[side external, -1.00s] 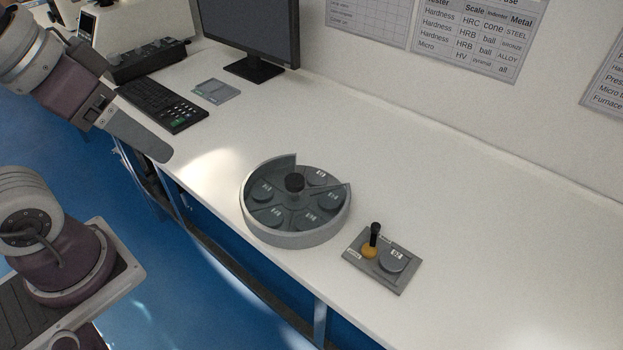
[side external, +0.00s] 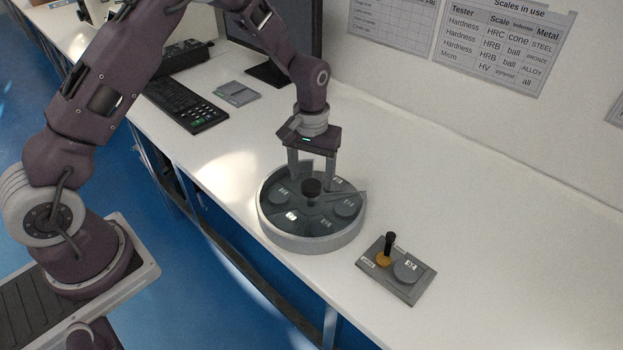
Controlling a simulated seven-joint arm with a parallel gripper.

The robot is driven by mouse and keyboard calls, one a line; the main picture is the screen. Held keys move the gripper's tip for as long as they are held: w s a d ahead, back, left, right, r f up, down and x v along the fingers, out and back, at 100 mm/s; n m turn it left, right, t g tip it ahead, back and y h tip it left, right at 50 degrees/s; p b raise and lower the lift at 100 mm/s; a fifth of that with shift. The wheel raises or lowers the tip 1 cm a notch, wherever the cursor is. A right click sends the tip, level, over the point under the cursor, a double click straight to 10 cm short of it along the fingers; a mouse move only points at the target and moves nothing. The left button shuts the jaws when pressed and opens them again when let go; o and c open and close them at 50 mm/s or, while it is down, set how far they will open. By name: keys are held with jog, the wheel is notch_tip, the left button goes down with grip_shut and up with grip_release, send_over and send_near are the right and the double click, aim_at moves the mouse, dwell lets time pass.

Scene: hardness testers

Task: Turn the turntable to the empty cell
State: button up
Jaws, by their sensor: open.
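The round grey turntable (side external: 269,226) sits on the white bench, with a raised rim and wedge cells around a black centre knob (side external: 312,187). Several cells hold grey discs with small white labels, such as the disc (side external: 345,207) at the right. Which cell is empty I cannot tell at this size. My gripper (side external: 312,177) points down over the turntable, its two fingers apart, one on each side of the knob in the picture. It is open, and I see no contact with the knob. The fingers partly hide the turntable's far side.
A grey plate (side external: 416,288) with a black-topped peg, a yellow base and a labelled disc lies right of the turntable. A keyboard (side external: 185,104), a small grey pad (side external: 231,92) and a monitor (side external: 270,35) stand at the back left. The bench at the right is clear.

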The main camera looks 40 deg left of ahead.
notch_tip(320, 180, down, 2)
jog(key=shift+c, duration=0.2)
grip_shut()
jog(key=shift+m, duration=0.6)
jog(key=shift+r+m, duration=0.1)
jog(key=shift+m, duration=5.4)
